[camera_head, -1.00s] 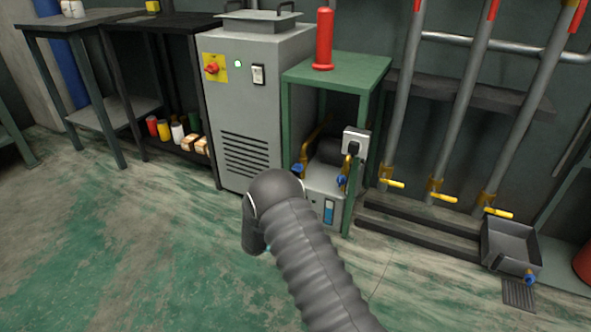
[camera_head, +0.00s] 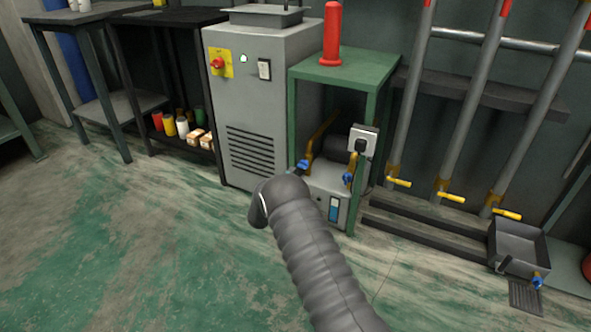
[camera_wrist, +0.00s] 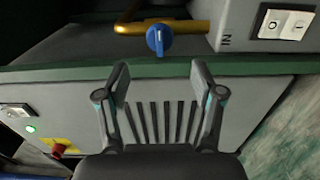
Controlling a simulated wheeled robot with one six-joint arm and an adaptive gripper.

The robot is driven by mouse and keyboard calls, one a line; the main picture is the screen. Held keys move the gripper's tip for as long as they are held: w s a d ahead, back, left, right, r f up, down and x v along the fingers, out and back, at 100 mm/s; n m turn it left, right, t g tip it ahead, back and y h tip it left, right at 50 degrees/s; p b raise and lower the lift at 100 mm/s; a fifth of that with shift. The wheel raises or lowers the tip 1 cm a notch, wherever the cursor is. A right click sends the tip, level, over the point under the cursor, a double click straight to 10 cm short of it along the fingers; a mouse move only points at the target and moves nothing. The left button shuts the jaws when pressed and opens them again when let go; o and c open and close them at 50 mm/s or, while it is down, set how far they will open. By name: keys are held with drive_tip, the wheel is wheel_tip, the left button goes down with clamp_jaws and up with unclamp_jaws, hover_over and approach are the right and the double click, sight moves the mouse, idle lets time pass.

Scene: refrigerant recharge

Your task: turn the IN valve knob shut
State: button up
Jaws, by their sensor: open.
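The blue IN valve knob (camera_wrist: 159,40) shows in the wrist view on a brass pipe, beside the IN lettering. It lies just beyond the fingertips of my gripper (camera_wrist: 158,78), roughly centred between them. My gripper is open and empty, with a gap between it and the knob. In the head view, the blue knob at the left of the small grey unit (camera_head: 303,167) appears to be this one, near the front left leg of the green table. My dark arm hides the gripper there. A second blue knob (camera_head: 348,178) stands to its right.
A green table leg (camera_wrist: 150,69) crosses the wrist view close to the fingertips. The grey cabinet (camera_head: 225,110) stands just left of the green table (camera_head: 365,72). A rocker switch (camera_wrist: 285,24) sits near the IN label. The floor in front is open.

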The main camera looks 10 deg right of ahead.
sight(301, 166)
drive_tip(key=x, duration=0.8)
drive_tip(key=shift+d+b, duration=0.1)
drive_tip(key=shift+b, duration=0.25)
drive_tip(key=c, duration=1.1)
drive_tip(key=shift+f, duration=0.1)
drive_tip(key=shift+c, duration=0.2)
